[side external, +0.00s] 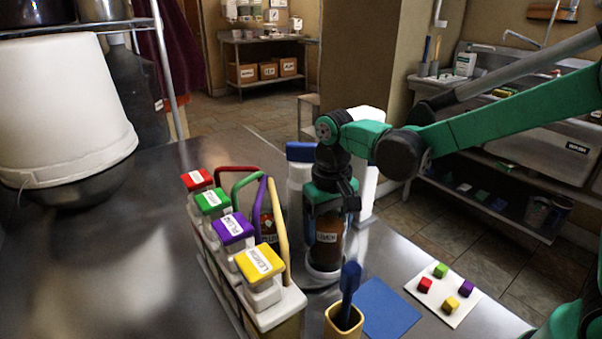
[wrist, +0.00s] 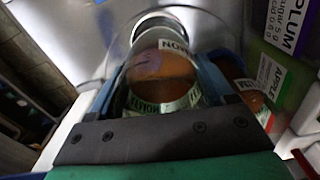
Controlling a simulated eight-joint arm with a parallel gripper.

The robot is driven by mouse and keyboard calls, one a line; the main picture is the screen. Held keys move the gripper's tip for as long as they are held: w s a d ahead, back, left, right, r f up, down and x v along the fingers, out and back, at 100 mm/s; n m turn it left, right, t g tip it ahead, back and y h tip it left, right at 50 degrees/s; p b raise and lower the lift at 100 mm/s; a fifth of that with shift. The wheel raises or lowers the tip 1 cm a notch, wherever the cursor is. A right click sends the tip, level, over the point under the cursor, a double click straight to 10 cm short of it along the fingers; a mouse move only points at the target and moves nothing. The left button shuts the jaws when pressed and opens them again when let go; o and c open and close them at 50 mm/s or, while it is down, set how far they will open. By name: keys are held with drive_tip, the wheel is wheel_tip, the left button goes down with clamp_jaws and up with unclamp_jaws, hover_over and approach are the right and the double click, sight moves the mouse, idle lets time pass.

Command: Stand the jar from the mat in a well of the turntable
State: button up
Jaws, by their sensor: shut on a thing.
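My gripper (side external: 326,203) is shut on a glass jar (side external: 324,245) with brown-orange contents and a pale label. The jar is about upright, with a pale round base or ring (side external: 323,276) at its foot. In the wrist view the jar (wrist: 165,72) sits between the two fingers, its label reading LEMON in part. A second jar (side external: 268,228) shows behind the coloured handles, left of the held one. The blue mat (side external: 388,308) is bare, to the front right. The turntable is largely hidden; I cannot tell whether the held jar touches a well.
A white rack (side external: 284,306) with red, green, purple and yellow lidded containers stands close left of the held jar. A yellow cup (side external: 343,322) with a blue-handled tool is in front. A white card (side external: 443,294) with coloured cubes lies right.

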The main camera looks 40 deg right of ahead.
drive_tip(key=shift+f, duration=0.9)
idle(1.5)
drive_tip(key=o, duration=1.5)
drive_tip(key=shift+r, duration=4.05)
drive_tip(key=s+d+t, duration=0.1)
drive_tip(key=s+t, duration=0.1)
drive_tip(key=s+d+n+t, duration=0.1)
drive_tip(key=s+d+t, duration=0.1)
drive_tip(key=s, duration=0.1)
drive_tip(key=s+d+t, duration=0.2)
drive_tip(key=t, duration=0.1)
drive_tip(key=shift+s+f, duration=0.15)
drive_tip(key=shift+f, duration=0.05)
